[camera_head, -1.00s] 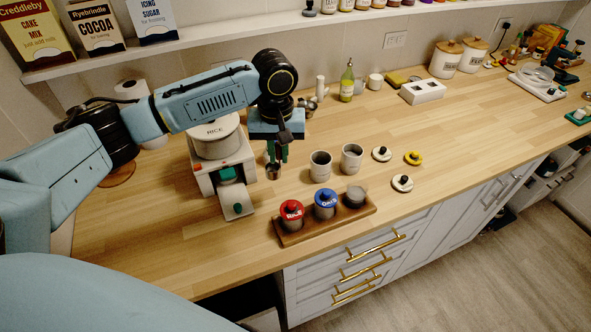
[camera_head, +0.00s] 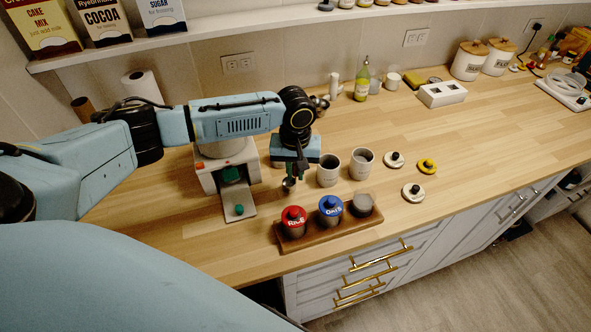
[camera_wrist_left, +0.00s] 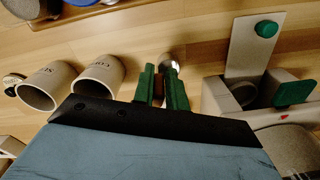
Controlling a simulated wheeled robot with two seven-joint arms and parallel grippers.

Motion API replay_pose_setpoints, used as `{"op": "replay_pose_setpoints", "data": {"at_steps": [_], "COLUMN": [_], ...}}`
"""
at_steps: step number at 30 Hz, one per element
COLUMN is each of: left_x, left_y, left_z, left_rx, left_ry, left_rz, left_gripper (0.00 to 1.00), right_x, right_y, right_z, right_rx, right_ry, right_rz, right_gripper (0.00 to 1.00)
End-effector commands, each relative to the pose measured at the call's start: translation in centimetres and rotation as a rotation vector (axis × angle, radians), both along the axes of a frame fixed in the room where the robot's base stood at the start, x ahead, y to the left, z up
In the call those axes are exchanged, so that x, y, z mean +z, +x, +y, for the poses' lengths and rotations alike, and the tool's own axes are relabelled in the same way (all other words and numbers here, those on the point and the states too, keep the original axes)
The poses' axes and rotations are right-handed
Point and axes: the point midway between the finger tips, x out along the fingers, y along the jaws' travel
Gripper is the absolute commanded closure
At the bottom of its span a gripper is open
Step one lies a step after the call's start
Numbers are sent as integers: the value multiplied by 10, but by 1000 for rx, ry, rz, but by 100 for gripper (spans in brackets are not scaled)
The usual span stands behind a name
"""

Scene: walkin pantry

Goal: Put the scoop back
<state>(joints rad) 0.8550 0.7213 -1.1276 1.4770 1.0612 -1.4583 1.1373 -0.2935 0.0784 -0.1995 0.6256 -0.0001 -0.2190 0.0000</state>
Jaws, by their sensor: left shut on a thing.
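My left gripper (camera_head: 291,172) is shut on the scoop, a small metal cup (camera_head: 289,185) hanging below its green fingers in the head view. The scoop is over the counter, between the dispenser and the grey cups; I cannot tell whether it touches the wood. In the left wrist view the green fingers (camera_wrist_left: 164,88) close around its handle, and only a bit of the scoop's metal (camera_wrist_left: 170,61) shows beyond them. The white dispenser (camera_head: 207,177) with its green part and sloping front plate stands left of the scoop. My right gripper is not in view.
Two grey cups (camera_head: 329,172) (camera_head: 362,164) stand just right of the gripper. Loose lids (camera_head: 413,192) lie to the right. The counter's right middle is free.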

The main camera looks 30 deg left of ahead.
Motion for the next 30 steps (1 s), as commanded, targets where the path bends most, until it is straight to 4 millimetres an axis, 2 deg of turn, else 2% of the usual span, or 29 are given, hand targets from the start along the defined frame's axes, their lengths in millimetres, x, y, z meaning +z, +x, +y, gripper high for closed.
{"op": "replay_pose_setpoints", "data": {"at_steps": [10, 11, 15, 25, 30], "left_x": [-3, -3, -3, 0, 23], "left_y": [0, 0, 0, 1, 1], "left_z": [-1, -1, 0, 0, 0], "left_rx": [-1, -2, -1, -1, -1], "left_ry": [-1, -1, -1, 0, -1], "left_rz": [0, 0, 0, -3, -5], "left_gripper": [100, 82, 64, 64, 64], "right_x": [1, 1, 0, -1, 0], "right_y": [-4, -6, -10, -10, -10], "right_z": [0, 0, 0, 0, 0], "right_rx": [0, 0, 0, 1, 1], "right_ry": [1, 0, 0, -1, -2], "right_rz": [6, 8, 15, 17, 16], "right_gripper": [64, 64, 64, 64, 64]}}
